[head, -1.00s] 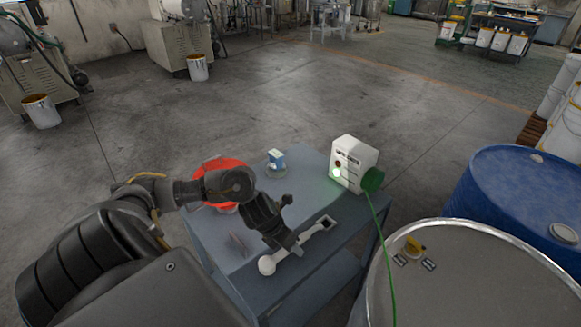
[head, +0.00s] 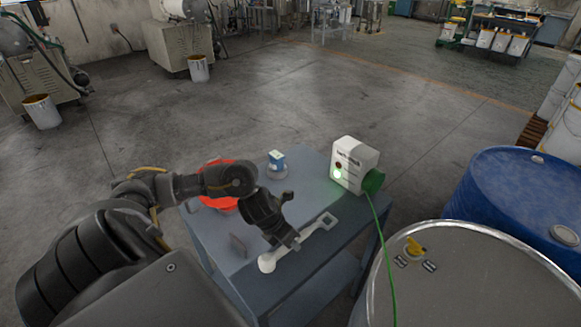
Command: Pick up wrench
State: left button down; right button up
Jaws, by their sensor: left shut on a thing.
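The wrench (head: 313,231) is a pale, light-grey tool with a rounded end at the lower left and a squared, open-holed end at the upper right. It is over the blue-grey cart top (head: 335,252). My left gripper (head: 290,243) comes down from the left and is shut on the wrench's handle near its middle. The fingertips hide part of the handle. I cannot tell whether the wrench touches the cart top or hangs just above it. My right gripper is not in view.
A grey-lidded drum (head: 460,285) and blue drum (head: 520,205) stand close on the right.

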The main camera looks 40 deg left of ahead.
pick_arm(q)
notch_tip(320, 180, up, 8)
jog(key=shift+r+p, duration=0.1)
jog(key=shift+p, duration=0.2)
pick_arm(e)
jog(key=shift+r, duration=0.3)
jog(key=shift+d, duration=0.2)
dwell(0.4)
